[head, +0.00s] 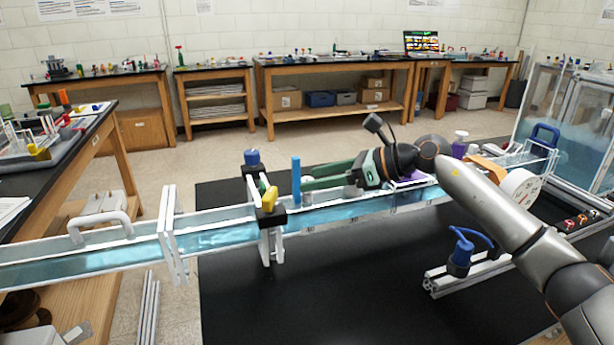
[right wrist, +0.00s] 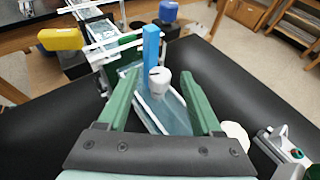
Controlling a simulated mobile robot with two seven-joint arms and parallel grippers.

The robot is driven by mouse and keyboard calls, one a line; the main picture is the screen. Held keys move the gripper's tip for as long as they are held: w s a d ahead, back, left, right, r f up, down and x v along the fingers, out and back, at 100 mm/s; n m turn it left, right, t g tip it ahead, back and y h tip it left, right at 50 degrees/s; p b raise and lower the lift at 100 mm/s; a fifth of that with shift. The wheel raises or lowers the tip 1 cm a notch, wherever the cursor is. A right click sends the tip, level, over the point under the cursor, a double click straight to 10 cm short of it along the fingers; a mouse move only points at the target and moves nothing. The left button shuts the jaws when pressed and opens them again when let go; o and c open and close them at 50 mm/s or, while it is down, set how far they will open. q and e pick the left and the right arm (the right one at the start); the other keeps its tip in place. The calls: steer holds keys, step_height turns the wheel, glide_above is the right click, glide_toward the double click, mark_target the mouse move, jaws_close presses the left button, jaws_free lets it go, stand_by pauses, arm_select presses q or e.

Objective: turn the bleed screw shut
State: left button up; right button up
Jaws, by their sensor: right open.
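A short white round cap with a dark mark on top (right wrist: 160,80) stands on the clear water channel; it looks like the bleed screw, though I cannot be sure. My right gripper (head: 305,179) has green fingers and is open. In the right wrist view its fingers (right wrist: 163,76) lie on either side of the cap, apart from it, with nothing held. My left gripper is not in view.
A blue upright post (head: 296,181) stands just beyond the cap. A clamp with a blue knob (head: 252,157) and a yellow handle (head: 268,197) crosses the water channel (head: 220,238). A blue fitting (head: 461,252) sits on a rail at right. The black tabletop (head: 330,300) in front is clear.

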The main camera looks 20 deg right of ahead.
steer(key=shift+x, duration=1.45)
steer(key=shift+c, duration=0.3)
jaws_close()
